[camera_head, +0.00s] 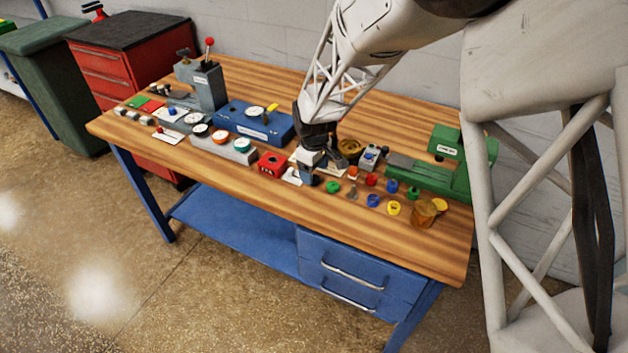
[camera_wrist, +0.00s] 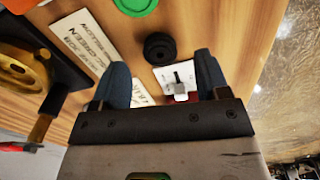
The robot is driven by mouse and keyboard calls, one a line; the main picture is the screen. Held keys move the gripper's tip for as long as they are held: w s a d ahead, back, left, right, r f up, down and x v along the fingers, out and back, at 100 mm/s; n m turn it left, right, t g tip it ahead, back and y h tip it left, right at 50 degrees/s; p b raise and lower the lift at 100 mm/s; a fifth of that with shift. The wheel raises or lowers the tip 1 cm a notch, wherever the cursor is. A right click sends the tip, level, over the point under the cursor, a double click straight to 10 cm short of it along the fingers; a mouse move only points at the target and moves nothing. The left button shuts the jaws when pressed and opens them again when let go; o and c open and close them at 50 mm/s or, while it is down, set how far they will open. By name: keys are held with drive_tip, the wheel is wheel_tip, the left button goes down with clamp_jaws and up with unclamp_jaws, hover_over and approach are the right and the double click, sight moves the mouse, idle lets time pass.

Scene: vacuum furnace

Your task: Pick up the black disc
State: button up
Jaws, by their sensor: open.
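The black disc (camera_wrist: 160,48) lies on the wooden table, and in the wrist view it shows between and slightly beyond my two dark blue fingertips. My gripper (camera_head: 308,172) points down over the front middle of the table, open, with a finger on either side of the disc in the wrist view and no visible contact. How high the fingertips are above the table is hard to tell. In the head view I cannot make out the disc; my gripper seems to hide it.
A white plate with a grey clip (camera_wrist: 184,77) lies close to the disc, near one finger. A label plate (camera_wrist: 88,42) and a brass-coloured part (camera_wrist: 25,65) are to the left. A red block (camera_head: 271,163) and several small coloured parts flank my gripper.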

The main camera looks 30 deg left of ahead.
drive_tip(key=shift+f, duration=1.3)
drive_tip(key=c, duration=1)
drive_tip(key=shift+r, duration=0.2)
drive_tip(key=shift+r, duration=0.55)
wheel_tip(320, 180, up, 2)
drive_tip(key=shift+r, duration=0.1)
drive_tip(key=s+d, duration=0.3)
drive_tip(key=s, duration=0.1)
drive_tip(key=s+d+r, duration=0.1)
drive_tip(key=s+d, duration=0.6)
drive_tip(key=s, duration=0.1)
drive_tip(key=shift+d+r, duration=0.15)
drive_tip(key=shift+d, duration=0.1)
